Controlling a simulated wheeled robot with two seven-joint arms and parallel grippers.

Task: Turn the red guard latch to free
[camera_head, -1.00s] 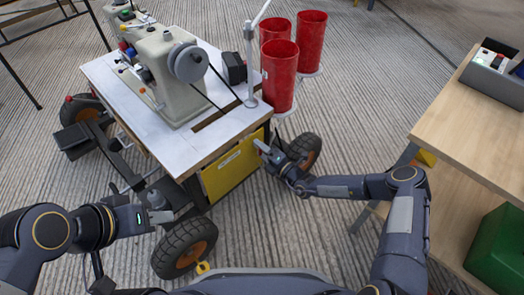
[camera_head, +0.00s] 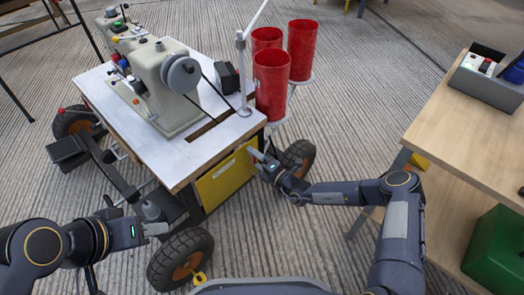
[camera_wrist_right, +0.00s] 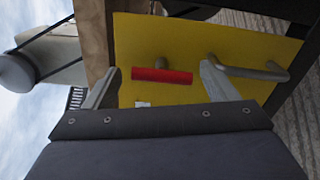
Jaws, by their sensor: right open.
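The red guard latch (camera_wrist_right: 162,76) is a short red bar on a yellow panel (camera_wrist_right: 205,38), lying crosswise in the right wrist view. In the head view the panel (camera_head: 225,183) is on the cart's near side and the latch is hidden. My right gripper (camera_wrist_right: 160,70) is open, with one finger either side of the latch; no contact shows. In the head view my right gripper (camera_head: 255,157) is at the panel's right end. My left gripper (camera_head: 157,229) is left of the front wheel, away from the panel; its jaw gap is unclear.
A grey bent handle (camera_wrist_right: 250,72) is on the panel beside my right finger. The cart carries a sewing machine (camera_head: 167,83). Red cylinders (camera_head: 271,85) stand behind it. A wheel (camera_head: 181,257) is near my left gripper. A wooden table (camera_head: 470,125) is at the right.

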